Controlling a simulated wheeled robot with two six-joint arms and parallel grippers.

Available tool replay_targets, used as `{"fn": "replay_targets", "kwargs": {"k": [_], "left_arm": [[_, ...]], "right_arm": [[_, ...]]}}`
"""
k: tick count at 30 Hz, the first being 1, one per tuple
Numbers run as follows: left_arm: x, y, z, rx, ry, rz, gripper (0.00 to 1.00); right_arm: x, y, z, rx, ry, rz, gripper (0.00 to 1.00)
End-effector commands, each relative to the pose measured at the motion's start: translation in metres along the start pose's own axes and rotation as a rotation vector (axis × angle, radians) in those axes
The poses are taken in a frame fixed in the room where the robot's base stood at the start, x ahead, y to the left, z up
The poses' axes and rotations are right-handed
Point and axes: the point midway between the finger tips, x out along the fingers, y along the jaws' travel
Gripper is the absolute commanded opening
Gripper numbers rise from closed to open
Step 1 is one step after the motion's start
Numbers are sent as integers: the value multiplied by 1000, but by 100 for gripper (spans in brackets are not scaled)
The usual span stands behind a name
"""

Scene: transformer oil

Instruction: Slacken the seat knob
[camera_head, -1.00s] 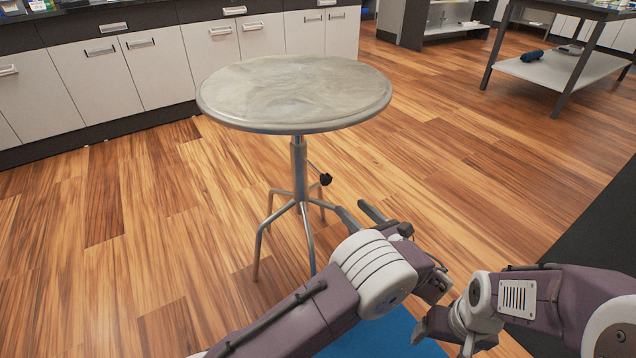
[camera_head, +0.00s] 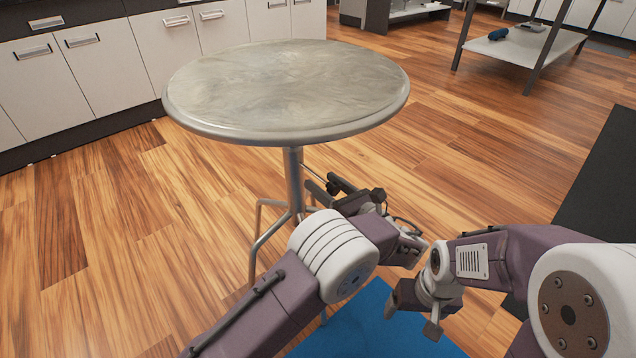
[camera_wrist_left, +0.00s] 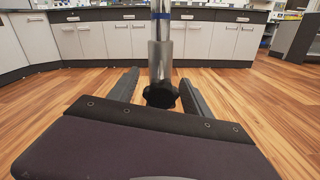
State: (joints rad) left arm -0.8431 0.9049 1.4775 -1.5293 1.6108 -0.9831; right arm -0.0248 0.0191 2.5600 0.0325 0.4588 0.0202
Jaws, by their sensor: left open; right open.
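The stool has a round grey marbled seat (camera_head: 288,90) on a metal post (camera_head: 294,185) with splayed legs. The black seat knob (camera_wrist_left: 161,95) shows in the left wrist view at the post's collar (camera_wrist_left: 160,60), between my left fingers. In the head view the knob (camera_head: 333,188) is small and partly hidden by the gripper. My left gripper (camera_head: 320,180) is open around the knob, one finger on each side, with gaps visible in the wrist view. My right gripper (camera_head: 412,316) is open and empty at the lower right, away from the stool.
White cabinets (camera_head: 105,70) line the back left. A dark-framed shelf table (camera_head: 530,45) stands at the back right. A blue mat (camera_head: 375,325) lies under my arms, and a dark mat (camera_head: 600,190) at the right.

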Motion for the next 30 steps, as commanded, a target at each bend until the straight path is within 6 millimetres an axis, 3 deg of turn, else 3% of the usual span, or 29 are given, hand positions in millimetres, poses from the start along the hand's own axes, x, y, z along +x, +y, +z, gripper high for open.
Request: {"fn": "replay_targets", "kwargs": {"k": [5,11,20,30], "left_arm": [[0,0,0,0,0,0,55],[0,0,0,0,0,0,0],[0,0,1,-33,1,1,0],[0,0,3,-262,1,1,0]], "right_arm": [[-1,0,0,0,0,0,84],[0,0,0,0,0,0,84],[-5,0,0,0,0,0,84],[-23,0,-2,0,0,0,84]]}}
